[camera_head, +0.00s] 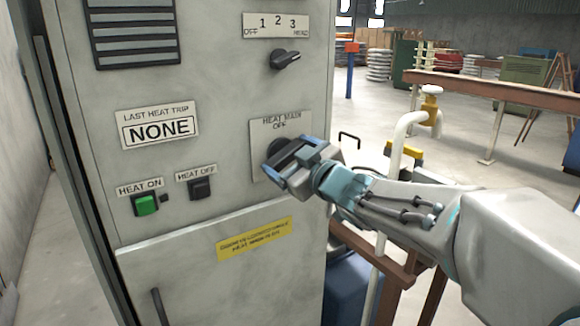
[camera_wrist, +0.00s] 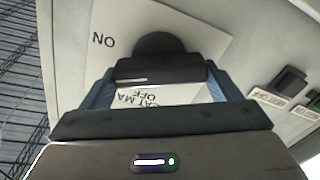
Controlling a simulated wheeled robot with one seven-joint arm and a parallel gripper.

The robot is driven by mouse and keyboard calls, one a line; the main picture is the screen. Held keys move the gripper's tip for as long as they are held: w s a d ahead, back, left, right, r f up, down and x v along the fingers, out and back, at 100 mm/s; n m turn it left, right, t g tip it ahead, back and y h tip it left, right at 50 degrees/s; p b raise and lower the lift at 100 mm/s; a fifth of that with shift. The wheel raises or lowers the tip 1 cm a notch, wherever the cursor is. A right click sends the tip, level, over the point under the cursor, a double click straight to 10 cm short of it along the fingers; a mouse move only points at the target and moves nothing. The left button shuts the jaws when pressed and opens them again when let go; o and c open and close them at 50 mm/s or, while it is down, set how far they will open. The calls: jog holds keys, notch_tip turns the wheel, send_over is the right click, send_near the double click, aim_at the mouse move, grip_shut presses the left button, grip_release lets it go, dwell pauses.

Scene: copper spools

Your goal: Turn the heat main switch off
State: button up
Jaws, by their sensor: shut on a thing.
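The heat main switch is a dark round knob with a bar handle (camera_wrist: 160,68), on a pale plate (camera_head: 262,165) lettered HEAT MAIN, with OFF at the top. In the head view my gripper (camera_head: 284,155) covers most of the knob; only a dark edge shows. In the wrist view my gripper (camera_wrist: 160,85) has its blue fingers at the two ends of the bar, shut on it. ON shows at the left of the plate there, and OFF is upside down below the bar. I cannot tell which mark the handle points to.
The grey cabinet (camera_head: 215,70) also carries a black selector knob (camera_head: 286,59) marked OFF, 1, 2, 3, a green HEAT ON button (camera_head: 146,204) and a black HEAT OFF button (camera_head: 200,188). A railing (camera_head: 490,90) and a yellow-topped pipe (camera_head: 397,150) stand at the right.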

jog(key=n+b, duration=0.1)
jog(key=n, duration=0.1)
jog(key=n+b, duration=0.1)
jog(key=n, duration=0.1)
jog(key=n+b, duration=0.2)
jog(key=shift+s+a+f+n, duration=0.1)
jog(key=shift+a+f+n, duration=0.05)
jog(key=shift+f+n, duration=0.15)
jog(key=n+b, duration=0.2)
jog(key=n, duration=0.1)
jog(key=shift+n+b, duration=0.8)
jog(key=shift+n, duration=0.8)
jog(key=o, duration=0.9)
jog(key=shift+c, duration=0.2)
jog(key=shift+s, duration=0.15)
